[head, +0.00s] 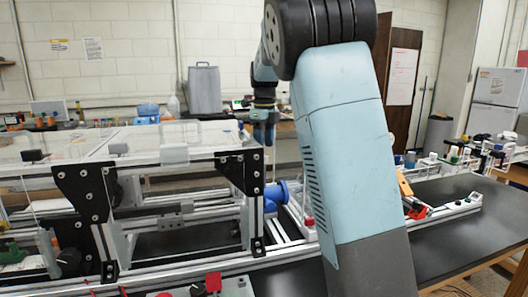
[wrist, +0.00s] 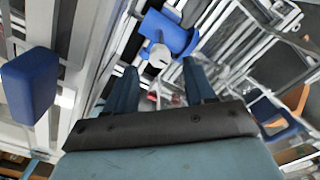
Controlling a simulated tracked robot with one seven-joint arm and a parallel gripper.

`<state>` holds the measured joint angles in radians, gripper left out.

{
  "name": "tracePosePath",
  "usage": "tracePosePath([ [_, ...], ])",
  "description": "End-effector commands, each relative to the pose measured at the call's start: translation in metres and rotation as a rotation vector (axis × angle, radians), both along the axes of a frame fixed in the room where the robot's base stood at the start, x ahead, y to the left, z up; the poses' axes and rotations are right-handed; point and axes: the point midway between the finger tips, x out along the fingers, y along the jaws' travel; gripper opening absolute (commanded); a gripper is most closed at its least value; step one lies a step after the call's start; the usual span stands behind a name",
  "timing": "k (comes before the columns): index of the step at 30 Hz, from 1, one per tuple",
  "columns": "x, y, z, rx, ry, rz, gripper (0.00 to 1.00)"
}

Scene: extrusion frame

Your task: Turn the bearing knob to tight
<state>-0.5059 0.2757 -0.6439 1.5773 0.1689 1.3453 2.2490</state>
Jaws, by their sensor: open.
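A blue round, flanged part (head: 277,193), which looks like the bearing knob, sits beside the black bracket of the extrusion frame (head: 180,190). In the wrist view the blue part (wrist: 168,34) lies beyond my fingertips, with a small pale round piece on its near side. I cannot read which way it is set. My gripper (head: 264,135) hangs above the blue part in the head view, fingers pointing down. In the wrist view my gripper (wrist: 160,72) is open, with its two fingers apart and nothing seen held between them. Contact with the knob is not visible.
A blue block (wrist: 30,85) stands left of my fingers in the wrist view. Black brackets (head: 240,172) and clear panels (head: 75,145) border the left. An orange-red tool (head: 415,209) lies on the right. The dark bench top (head: 445,215) has free room at right.

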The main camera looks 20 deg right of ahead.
Motion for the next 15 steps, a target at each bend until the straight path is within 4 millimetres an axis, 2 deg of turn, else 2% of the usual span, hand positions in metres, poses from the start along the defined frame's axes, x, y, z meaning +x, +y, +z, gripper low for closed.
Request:
tracePosePath([
  [3, 0.001, -0.001, 0.026, -0.001, -0.003, 0.000, 0.54],
  [9, 0.001, 0.000, 0.063, -0.001, -0.003, -0.001, 0.54],
  [15, 0.001, -0.001, 0.088, -0.001, -0.002, -0.002, 0.54],
])
